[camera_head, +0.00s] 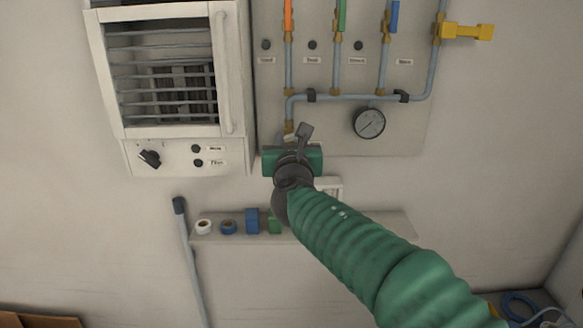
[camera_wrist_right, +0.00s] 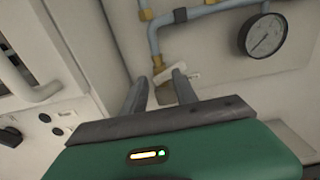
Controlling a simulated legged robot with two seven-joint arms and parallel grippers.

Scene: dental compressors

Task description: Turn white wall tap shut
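The white wall tap (camera_wrist_right: 172,76) is a small pale lever on a brass fitting (camera_wrist_right: 164,94), at the lower end of a grey-blue pipe. In the head view only a pale bit of the tap (camera_head: 289,138) shows, as my right gripper (camera_head: 297,137) covers the rest. In the wrist view my right gripper (camera_wrist_right: 158,84) is open, with two grey fingers apart and pointing at the wall. The lever is at the fingertips, partly behind the right-hand finger; I cannot tell whether they touch. My left gripper is not in view.
A pressure gauge (camera_head: 369,122) hangs right of the tap. Orange (camera_head: 288,15), green (camera_head: 342,15), blue (camera_head: 394,17) and yellow (camera_head: 467,32) taps sit above. A white cabinet (camera_head: 185,157) with a handle is close on the left. A shelf (camera_head: 350,222) with tape rolls lies below.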

